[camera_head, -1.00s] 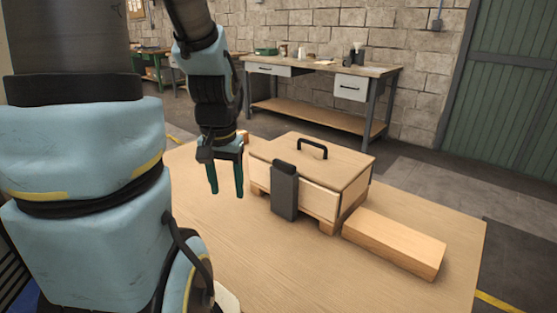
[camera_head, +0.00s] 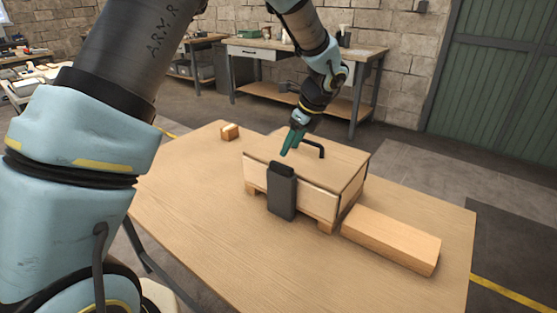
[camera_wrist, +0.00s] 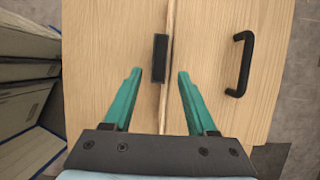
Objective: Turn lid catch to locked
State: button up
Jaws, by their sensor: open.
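A light wooden box (camera_head: 318,199) stands on the table with its lid (camera_head: 335,163) down. The lid has a black bar handle (camera_head: 311,148), which also shows in the wrist view (camera_wrist: 246,63). A dark grey catch (camera_head: 282,195) stands upright against the box's front, its top at the lid's edge. In the wrist view the catch (camera_wrist: 160,60) is a narrow dark bar beside the seam. My gripper (camera_head: 287,152) is open, tilted, and above the lid's front edge near the catch's top. In the wrist view its green fingertips (camera_wrist: 159,73) lie on either side of the catch's line, with nothing held.
A long wooden block (camera_head: 390,240) lies on the table (camera_head: 200,225) right of the box. A small wooden block (camera_head: 230,131) is at the back left. The table's left and front are clear. A workbench (camera_head: 300,95) stands behind.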

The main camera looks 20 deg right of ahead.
aim_at(282, 165)
jog(key=p+x, duration=0.1)
jog(key=x, duration=0.6)
jog(key=shift+w+f, duration=0.1)
jog(key=shift+f, duration=0.25)
grip_shut()
